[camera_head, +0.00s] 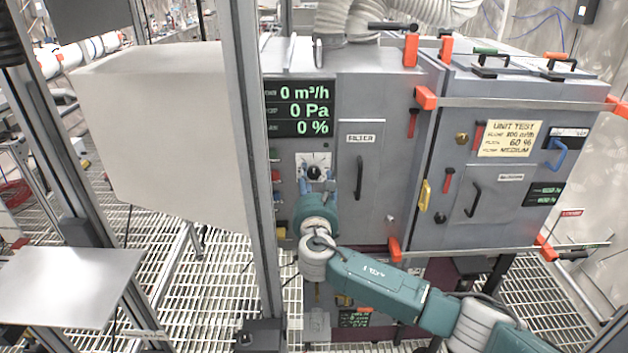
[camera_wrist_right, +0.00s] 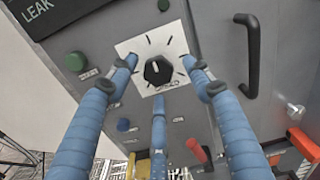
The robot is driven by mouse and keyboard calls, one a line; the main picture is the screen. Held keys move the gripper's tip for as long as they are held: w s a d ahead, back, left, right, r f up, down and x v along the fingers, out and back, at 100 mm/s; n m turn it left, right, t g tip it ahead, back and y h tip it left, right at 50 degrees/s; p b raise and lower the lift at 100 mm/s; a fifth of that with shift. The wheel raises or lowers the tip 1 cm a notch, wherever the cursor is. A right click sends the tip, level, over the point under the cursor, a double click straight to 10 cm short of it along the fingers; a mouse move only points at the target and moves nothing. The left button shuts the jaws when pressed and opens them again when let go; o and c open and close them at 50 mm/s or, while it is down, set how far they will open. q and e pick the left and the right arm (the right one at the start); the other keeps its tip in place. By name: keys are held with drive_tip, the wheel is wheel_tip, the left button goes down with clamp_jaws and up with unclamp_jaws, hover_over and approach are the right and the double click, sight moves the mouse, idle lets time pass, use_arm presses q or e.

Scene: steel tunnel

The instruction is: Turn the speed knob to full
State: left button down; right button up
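The speed knob (camera_head: 314,172) is a black dial on a white plate with tick marks, on the front of the grey cabinet. In the right wrist view the knob (camera_wrist_right: 158,71) shows a small white mark towards its top. My right gripper (camera_head: 318,188) is in front of the knob. Its blue fingers (camera_wrist_right: 158,82) are spread around the knob, two at the sides and one below, with gaps to it; I see no clear contact. The display (camera_head: 299,108) above reads 0 m³/h, 0 Pa and 0 %. My left gripper is not in view.
A dark filter-door handle (camera_wrist_right: 252,55) is right of the knob. Green (camera_wrist_right: 76,61) and blue (camera_wrist_right: 123,124) buttons and an orange-red lever (camera_wrist_right: 198,151) lie close by. A note (camera_head: 510,139) on the right-hand unit reads "UNIT TEST", 60 %. A metal post (camera_head: 250,170) stands left of the panel.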

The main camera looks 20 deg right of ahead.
drive_tip(key=shift+s, duration=0.1)
drive_tip(key=v, duration=1.2)
drive_tip(key=shift+r, duration=0.1)
drive_tip(key=shift+n, duration=0.8)
drive_tip(key=p+x, duration=0.4)
drive_tip(key=x, duration=1)
